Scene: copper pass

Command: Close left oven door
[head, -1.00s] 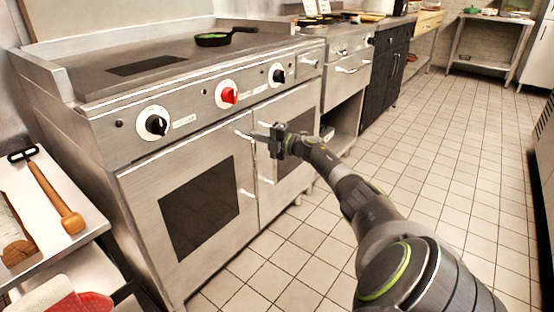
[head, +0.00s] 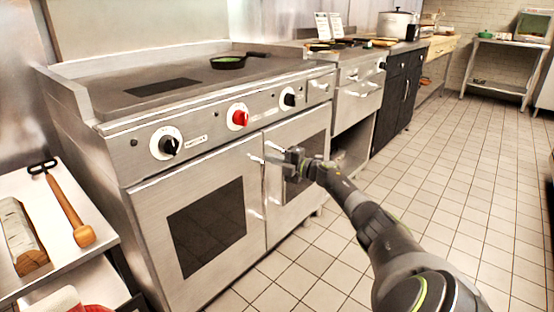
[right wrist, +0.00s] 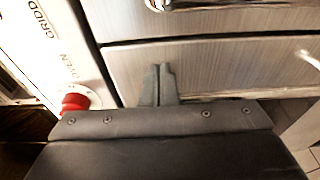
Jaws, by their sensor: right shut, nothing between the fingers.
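The left oven door (head: 160,215) is a steel panel with a dark window, on the range's left half. It looks flush with the front, beside the right oven door (head: 285,205). My right gripper (head: 278,157) is shut and empty, in front of the doors near where they meet, by the upper end of the vertical handles. It partly covers the right door. In the right wrist view its closed fingertips (right wrist: 160,72) point at a steel panel; I cannot tell whether they touch it. My left gripper is not in view.
The range has a red knob (head: 238,117) and black knobs above the doors. A small pan (head: 228,62) sits on top. A side table (head: 85,265) with a wooden-handled tool (head: 70,212) stands at left. The tiled floor (head: 450,190) at right is clear.

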